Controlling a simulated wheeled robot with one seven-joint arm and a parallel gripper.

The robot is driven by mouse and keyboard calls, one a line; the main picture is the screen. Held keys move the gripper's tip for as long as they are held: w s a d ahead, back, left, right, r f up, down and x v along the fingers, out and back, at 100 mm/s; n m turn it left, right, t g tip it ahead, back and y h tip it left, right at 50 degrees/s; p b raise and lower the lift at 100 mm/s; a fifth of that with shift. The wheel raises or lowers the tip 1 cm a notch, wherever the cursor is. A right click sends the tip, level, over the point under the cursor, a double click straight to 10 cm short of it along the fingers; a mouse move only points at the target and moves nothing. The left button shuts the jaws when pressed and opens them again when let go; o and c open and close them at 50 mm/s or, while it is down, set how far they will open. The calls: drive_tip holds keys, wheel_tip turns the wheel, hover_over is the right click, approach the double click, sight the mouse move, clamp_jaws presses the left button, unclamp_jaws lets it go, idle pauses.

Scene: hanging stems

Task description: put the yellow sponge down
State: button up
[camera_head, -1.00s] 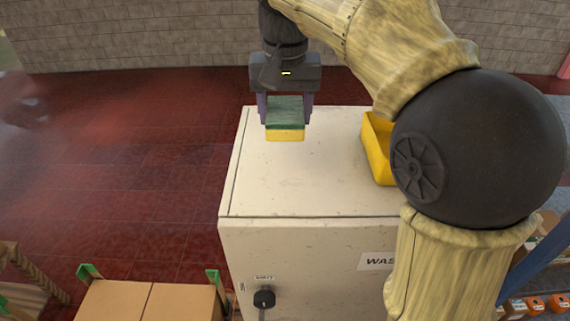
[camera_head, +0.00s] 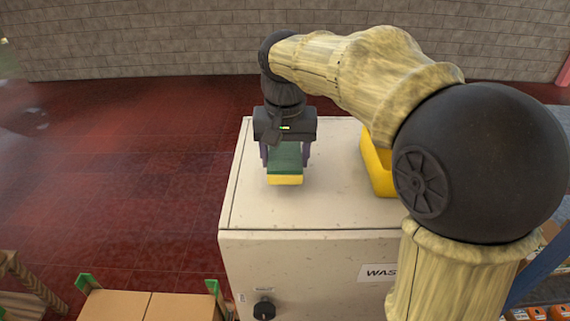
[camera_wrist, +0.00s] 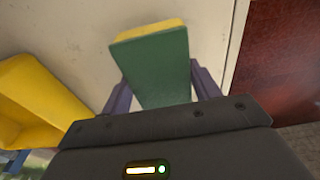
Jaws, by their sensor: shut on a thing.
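The yellow sponge (camera_head: 285,180) has a green scouring face and is held between the two purple fingers of my gripper (camera_head: 285,160). In the head view it is over the left part of the white cabinet top (camera_head: 325,205). In the wrist view the sponge (camera_wrist: 153,65) lies between the fingers, its green face toward the camera and a yellow edge at its far end. My gripper (camera_wrist: 155,90) is shut on it. I cannot tell whether the sponge touches the cabinet top.
A yellow bin (camera_head: 378,165) stands on the cabinet to the right, partly hidden by my arm; it also shows in the wrist view (camera_wrist: 35,100). The cabinet front has a black knob (camera_head: 264,309). Cardboard boxes (camera_head: 150,305) are at the lower left.

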sight(285, 159)
drive_tip(key=shift+f, duration=1.35)
drive_tip(key=shift+f, duration=0.1)
drive_tip(key=o, duration=0.9)
drive_tip(key=r, duration=0.4)
drive_tip(key=s+r, duration=0.1)
drive_tip(key=r, duration=0.7)
drive_tip(key=shift+s+r, duration=0.1)
drive_tip(key=shift+s, duration=0.15)
